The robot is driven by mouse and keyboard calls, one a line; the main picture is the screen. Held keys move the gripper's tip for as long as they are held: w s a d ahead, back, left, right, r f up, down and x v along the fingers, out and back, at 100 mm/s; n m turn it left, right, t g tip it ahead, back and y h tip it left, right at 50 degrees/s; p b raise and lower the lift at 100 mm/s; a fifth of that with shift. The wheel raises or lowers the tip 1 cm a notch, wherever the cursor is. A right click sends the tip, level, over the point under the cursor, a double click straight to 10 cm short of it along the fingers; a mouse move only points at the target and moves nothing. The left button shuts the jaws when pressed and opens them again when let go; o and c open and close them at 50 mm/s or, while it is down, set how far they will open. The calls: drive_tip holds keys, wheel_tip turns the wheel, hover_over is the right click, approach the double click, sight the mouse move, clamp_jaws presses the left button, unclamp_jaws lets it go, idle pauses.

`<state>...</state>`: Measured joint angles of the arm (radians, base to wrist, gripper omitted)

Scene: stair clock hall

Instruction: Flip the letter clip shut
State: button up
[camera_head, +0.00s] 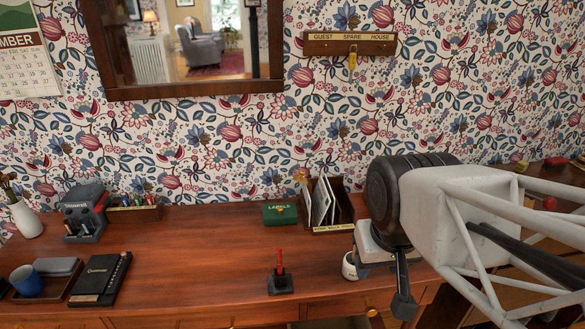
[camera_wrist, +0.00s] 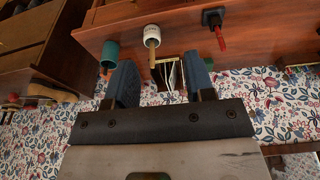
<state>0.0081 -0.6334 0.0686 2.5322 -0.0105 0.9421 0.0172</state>
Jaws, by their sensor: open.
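A dark wooden letter rack (camera_head: 345,213) holding pale letters (camera_head: 321,201) stands at the back of the desk, against the wallpaper. A small brass-coloured piece (camera_head: 301,176) rises at its upper left; I cannot tell for certain that it is the letter clip, or its position. My gripper (camera_head: 403,300) is in front and to the right of the rack, pointing down and touching nothing visible. In the wrist view my gripper (camera_wrist: 162,88) has its two blue-grey fingers apart and empty.
A green labels box (camera_head: 280,213) sits left of the rack. A black stand with a red pen (camera_head: 280,278) is at the front. A white pot (camera_head: 350,266) stands partly hidden beside my arm. The middle-left desktop is clear.

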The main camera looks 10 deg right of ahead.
drive_tip(key=shift+w+r, duration=0.1)
drive_tip(key=c, duration=0.5)
drive_tip(key=shift+w+r+m, duration=0.3)
drive_tip(key=shift+w, duration=0.25)
clamp_jaws()
drive_tip(key=w+r+m+g+y, duration=0.15)
drive_tip(key=w+m, duration=0.45)
drive_tip(key=w, duration=1.2)
drive_tip(key=w+r+m+g+y, duration=0.1)
drive_tip(key=w+r+m+y, duration=0.35)
drive_tip(key=w, duration=1.45)
drive_tip(key=w+f+m, duration=0.3)
drive_tip(key=w, duration=0.4)
drive_tip(key=w+d+f+m+h, duration=0.1)
drive_tip(key=w+f+m, duration=0.2)
drive_tip(key=w, duration=0.4)
drive_tip(key=shift+w+d+f+g+h, duration=0.15)
drive_tip(key=shift+w+f+g+h, duration=0.1)
drive_tip(key=shift+g+h, duration=0.1)
drive_tip(key=shift+m, duration=0.25)
